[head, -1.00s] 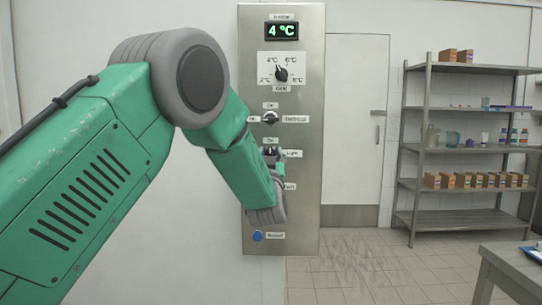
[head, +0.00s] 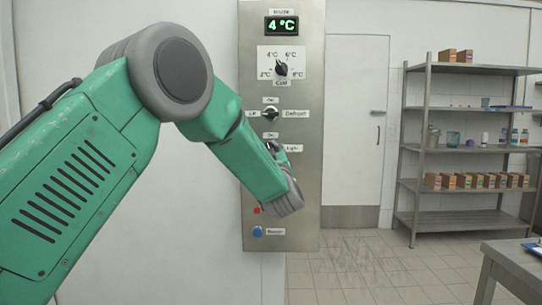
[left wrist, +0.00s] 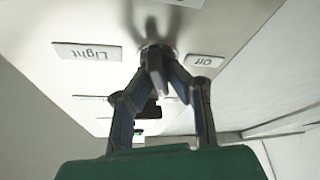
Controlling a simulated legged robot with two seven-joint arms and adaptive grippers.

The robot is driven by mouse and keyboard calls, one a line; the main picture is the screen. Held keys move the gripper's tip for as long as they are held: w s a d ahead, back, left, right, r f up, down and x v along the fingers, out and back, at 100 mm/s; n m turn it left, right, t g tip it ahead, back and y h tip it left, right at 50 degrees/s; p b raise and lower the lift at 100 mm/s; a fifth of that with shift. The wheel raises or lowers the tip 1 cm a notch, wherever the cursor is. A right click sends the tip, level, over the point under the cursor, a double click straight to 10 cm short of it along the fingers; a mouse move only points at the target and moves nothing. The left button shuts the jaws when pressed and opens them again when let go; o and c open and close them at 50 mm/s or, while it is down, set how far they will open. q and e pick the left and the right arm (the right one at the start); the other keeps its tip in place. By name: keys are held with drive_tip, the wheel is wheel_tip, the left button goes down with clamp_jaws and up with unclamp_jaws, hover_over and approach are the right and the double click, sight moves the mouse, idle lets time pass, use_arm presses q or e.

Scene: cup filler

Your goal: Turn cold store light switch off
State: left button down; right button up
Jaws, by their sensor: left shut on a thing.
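The Light switch (left wrist: 154,50) is a dark knob on the steel panel (head: 305,190). It has a "Light" label (left wrist: 87,52) on one side and an "Off" label (left wrist: 204,61) on the other in the left wrist view, where the text is upside down. My left gripper (left wrist: 157,75) is shut on the knob, with its fingers meeting around it. In the head view the green forearm hides most of the gripper and switch; the "Light" label (head: 292,148) shows beside them. My right gripper is not in view.
Above are the Defrost knob (head: 268,114), the temperature dial (head: 281,69) and a display (head: 282,26) reading 4 °C. Below are a red light (head: 257,211) and a blue button (head: 257,232). A door, shelves (head: 425,222) and a table (head: 515,262) stand to the right.

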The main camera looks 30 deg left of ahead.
use_arm(q)
drive_tip(key=n+g, duration=0.1)
drive_tip(key=n, duration=0.2)
drive_tip(key=n+g+b, duration=0.1)
drive_tip(key=n, duration=0.1)
drive_tip(key=n+g+y+b, duration=0.1)
drive_tip(key=n, duration=0.2)
drive_tip(key=shift+a+f+n+g, duration=0.15)
drive_tip(key=shift+f+n+g, duration=0.05)
drive_tip(key=shift+n+g, duration=0.1)
drive_tip(key=n+g+b, duration=0.1)
drive_tip(key=n+g, duration=0.1)
drive_tip(key=n, duration=0.2)
drive_tip(key=shift+s+f+n, duration=0.1)
drive_tip(key=shift+f+n, duration=0.05)
drive_tip(key=shift+n, duration=0.15)
drive_tip(key=shift+f+n+g+h+b, duration=0.1)
drive_tip(key=shift+n+g+h+b, duration=0.3)
drive_tip(key=shift+n, duration=0.8)
drive_tip(key=c, duration=1.6)
unclamp_jaws()
drive_tip(key=shift+c, duration=0.2)
drive_tip(key=shift+o, duration=0.2)
